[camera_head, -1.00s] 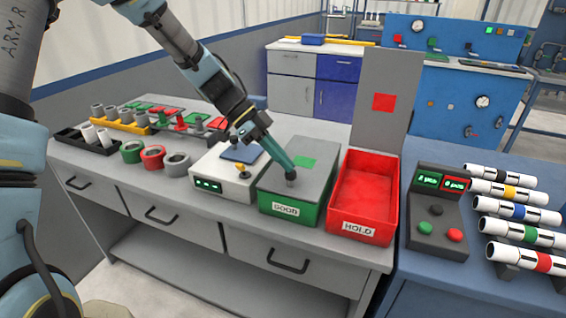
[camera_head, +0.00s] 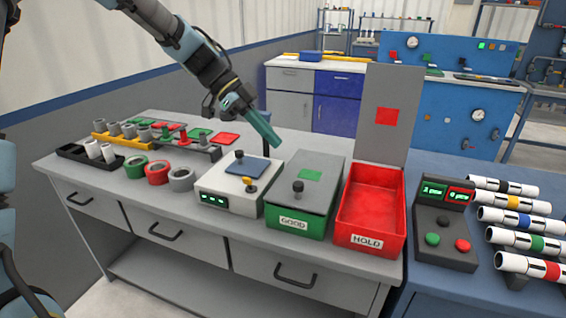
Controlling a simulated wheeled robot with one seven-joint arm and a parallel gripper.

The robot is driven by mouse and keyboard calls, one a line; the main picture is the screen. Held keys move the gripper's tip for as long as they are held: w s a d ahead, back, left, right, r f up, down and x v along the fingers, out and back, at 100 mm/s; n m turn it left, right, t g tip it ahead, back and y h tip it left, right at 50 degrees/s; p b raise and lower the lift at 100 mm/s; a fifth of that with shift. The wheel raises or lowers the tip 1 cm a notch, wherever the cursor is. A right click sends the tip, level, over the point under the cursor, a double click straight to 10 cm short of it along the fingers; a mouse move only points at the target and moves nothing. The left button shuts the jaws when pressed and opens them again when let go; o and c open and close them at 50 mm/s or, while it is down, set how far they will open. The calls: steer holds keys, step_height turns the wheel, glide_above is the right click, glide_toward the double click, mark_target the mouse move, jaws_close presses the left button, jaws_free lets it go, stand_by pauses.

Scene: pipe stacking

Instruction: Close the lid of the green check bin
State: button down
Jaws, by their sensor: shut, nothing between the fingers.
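The green check bin (camera_head: 288,222) stands on the grey bench and carries a label reading "GOOD". The lid looks closed. My gripper (camera_head: 276,146) is shut and empty. It is up and behind the knob, in the air left of the lid's far end, apart from the knob.
The red "HOLD" bin (camera_head: 365,235) stands right of the green bin, open, its lid (camera_head: 388,115) upright. A white device (camera_head: 228,205) with a knob stands left. Rings, tubes and a rack lie further left. A button box (camera_head: 443,225) and striped pipes (camera_head: 525,240) are at right.

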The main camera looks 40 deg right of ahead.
steer(key=shift+v, duration=1.5)
